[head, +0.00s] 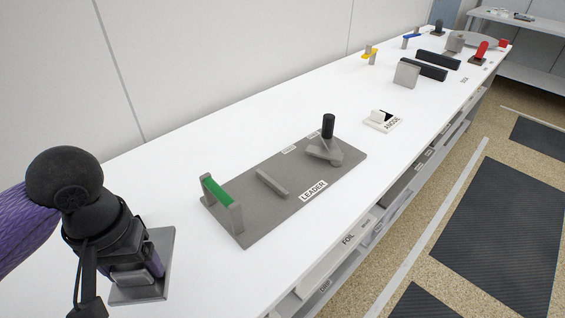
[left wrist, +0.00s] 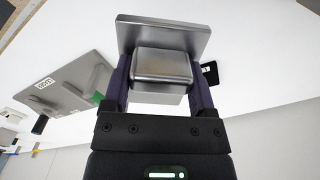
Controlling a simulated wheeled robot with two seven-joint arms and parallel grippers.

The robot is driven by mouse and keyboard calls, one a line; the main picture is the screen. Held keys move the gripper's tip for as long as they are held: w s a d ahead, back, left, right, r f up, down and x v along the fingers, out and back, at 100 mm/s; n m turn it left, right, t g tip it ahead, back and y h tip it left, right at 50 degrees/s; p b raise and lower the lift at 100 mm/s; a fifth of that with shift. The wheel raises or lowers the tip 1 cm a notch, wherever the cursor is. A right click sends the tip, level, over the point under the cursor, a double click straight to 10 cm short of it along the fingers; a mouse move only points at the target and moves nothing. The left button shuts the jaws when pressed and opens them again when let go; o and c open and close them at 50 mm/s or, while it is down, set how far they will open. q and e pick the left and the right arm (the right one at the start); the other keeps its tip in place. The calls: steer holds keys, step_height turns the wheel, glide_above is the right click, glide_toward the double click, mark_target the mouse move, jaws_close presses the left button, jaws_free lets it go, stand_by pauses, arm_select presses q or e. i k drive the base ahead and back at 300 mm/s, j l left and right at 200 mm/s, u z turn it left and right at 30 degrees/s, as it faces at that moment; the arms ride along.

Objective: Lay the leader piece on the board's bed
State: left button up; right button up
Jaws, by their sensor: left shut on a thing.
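The grey board (head: 300,222) labelled LEADER lies on the white bench; it also shows at the left of the left wrist view (left wrist: 60,95). It carries a green-topped bracket (head: 217,190), a low grey bar (head: 272,184) and a black-knobbed grey clamp (head: 328,128). My left gripper (head: 140,272) is left of the board, its purple fingers shut on a grey metal block (left wrist: 162,68). A wider grey plate (left wrist: 165,33) shows just beyond the block; I cannot tell whether they are joined. I cannot tell which thing is the leader piece. My right gripper is out of view.
A small labelled white holder (head: 382,121) stands beyond the board. Farther along are yellow (head: 370,54) and blue (head: 411,37) brackets, dark bars (head: 437,59) and a red-handled part (head: 480,53). Shelves line the bench's front. The bench between gripper and board is clear.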

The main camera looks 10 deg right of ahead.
mark_target(291, 174)
steer(key=i+l+u, duration=0.1)
steer(key=l, duration=0.25)
steer(key=i+l+u, duration=0.1)
steer(key=l, duration=0.3)
steer(key=i+l+u, duration=0.1)
steer(key=i+l, duration=0.15)
steer(key=l, duration=0.15)
steer(key=i+l+u, duration=0.1)
steer(key=l, duration=0.3)
steer(key=i+l+u, duration=0.1)
steer(key=l, duration=0.3)
